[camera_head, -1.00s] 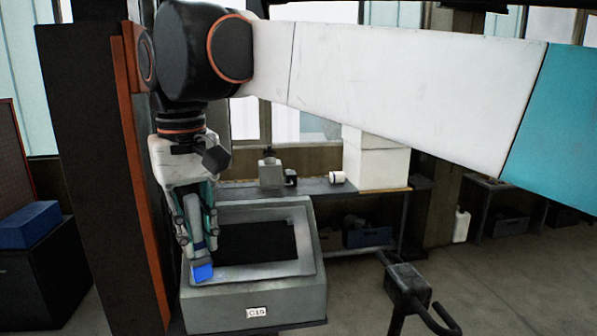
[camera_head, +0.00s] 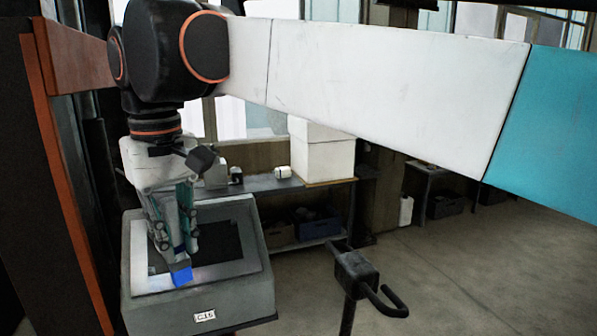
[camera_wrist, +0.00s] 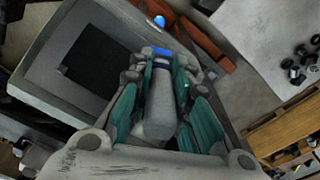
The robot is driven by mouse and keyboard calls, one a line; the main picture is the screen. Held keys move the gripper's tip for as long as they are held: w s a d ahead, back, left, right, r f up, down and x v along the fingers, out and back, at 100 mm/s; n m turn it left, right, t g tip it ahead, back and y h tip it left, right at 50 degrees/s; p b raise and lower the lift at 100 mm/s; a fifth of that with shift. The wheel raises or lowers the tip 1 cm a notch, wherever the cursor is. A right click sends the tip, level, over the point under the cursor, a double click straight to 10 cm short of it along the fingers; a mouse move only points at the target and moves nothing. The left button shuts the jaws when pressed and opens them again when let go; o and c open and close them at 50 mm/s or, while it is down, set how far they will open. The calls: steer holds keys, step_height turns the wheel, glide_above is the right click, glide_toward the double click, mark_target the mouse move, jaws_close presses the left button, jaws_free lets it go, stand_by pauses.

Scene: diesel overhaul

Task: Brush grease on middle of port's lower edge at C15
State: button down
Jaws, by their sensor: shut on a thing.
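The grey housing C15 (camera_head: 245,300) bears a white label (camera_head: 204,317) on its front. Its sloping top has a dark rectangular port (camera_head: 222,243) with a pale frame around it. My gripper (camera_head: 172,240) is shut on a brush, pointing down over the left part of the port. The brush's blue tip (camera_head: 182,277) is by the port's lower edge, left of its middle; I cannot tell whether it touches. The wrist view shows the brush's grey handle (camera_wrist: 160,108) between the teal fingers, and the port (camera_wrist: 92,58) to the left.
A dark stand with a curved handle (camera_head: 362,280) rises right of the housing. Behind is a bench with a white box (camera_head: 322,158) and a white cup (camera_head: 283,172). An orange-edged dark column (camera_head: 60,180) stands at left. The floor at right is clear.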

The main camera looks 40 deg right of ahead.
steer(key=shift+s+d+f+p, duration=0.1)
steer(key=shift+s+d, duration=0.3)
steer(key=shift+d, duration=1.4)
steer(key=shift+s+d+p, duration=0.1)
steer(key=shift+s+d, duration=0.25)
steer(key=shift+d, duration=1.5)
steer(key=shift+s+d+f+p, duration=0.1)
steer(key=shift+s+d, duration=0.3)
steer(key=shift+d, duration=1.4)
steer(key=shift+a, duration=0.15)
steer(key=shift+w+a, duration=0.3)
steer(key=shift+a, duration=0.4)
steer(key=shift+w+a, duration=0.3)
steer(key=shift+a, duration=0.4)
steer(key=w+a, duration=0.4)
steer(key=a, duration=0.9)
steer(key=shift+r+p, duration=0.3)
steer(key=shift+p, duration=0.15)
